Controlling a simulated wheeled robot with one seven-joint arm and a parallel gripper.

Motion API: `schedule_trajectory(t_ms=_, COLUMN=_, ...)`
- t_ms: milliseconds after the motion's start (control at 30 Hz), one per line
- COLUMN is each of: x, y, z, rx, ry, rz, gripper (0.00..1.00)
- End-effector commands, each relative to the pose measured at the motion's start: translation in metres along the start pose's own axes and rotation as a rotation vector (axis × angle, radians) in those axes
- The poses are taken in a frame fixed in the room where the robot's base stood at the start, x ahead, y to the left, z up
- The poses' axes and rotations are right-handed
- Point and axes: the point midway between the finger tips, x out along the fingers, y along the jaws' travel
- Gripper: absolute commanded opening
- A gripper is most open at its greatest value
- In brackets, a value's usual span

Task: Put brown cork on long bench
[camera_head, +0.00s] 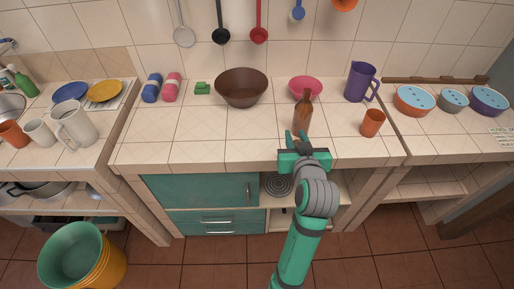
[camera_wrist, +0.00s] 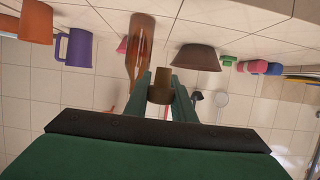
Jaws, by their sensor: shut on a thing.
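My gripper (camera_head: 297,138) is above the front part of the middle tiled counter (camera_head: 200,132), which looks like the long bench. In the wrist view my gripper (camera_wrist: 173,96) is shut on the brown cork (camera_wrist: 161,84), a short cylinder between the fingertips, clear of the counter. That view is upside down. I cannot pick the cork out in the head view. A brown bottle (camera_head: 302,115) stands on the counter just beyond the fingers; it also shows in the wrist view (camera_wrist: 139,45).
A brown bowl (camera_head: 241,88), pink bowl (camera_head: 305,88), purple pitcher (camera_head: 361,82) and orange cup (camera_head: 372,123) stand on the middle counter. Blue (camera_head: 152,87) and pink (camera_head: 172,86) cylinders and a green block (camera_head: 202,88) are at left. The front left counter is clear.

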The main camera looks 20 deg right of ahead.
Motion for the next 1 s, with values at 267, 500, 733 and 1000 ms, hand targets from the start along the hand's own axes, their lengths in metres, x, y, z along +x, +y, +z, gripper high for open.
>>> schedule_trajectory(t_ms=267, x=0.041, y=-0.042, z=0.012, rx=-0.002, ry=-0.004, rz=-0.004, gripper=0.00)
schedule_trajectory(t_ms=500, x=0.079, y=-0.074, z=0.031, rx=-0.001, ry=-0.006, rz=0.000, gripper=0.00)
schedule_trajectory(t_ms=733, x=0.103, y=-0.095, z=0.052, rx=-0.002, ry=-0.003, rz=-0.004, gripper=0.00)
schedule_trajectory(t_ms=1000, x=0.118, y=-0.108, z=0.069, rx=-0.004, ry=-0.004, rz=-0.008, gripper=0.00)
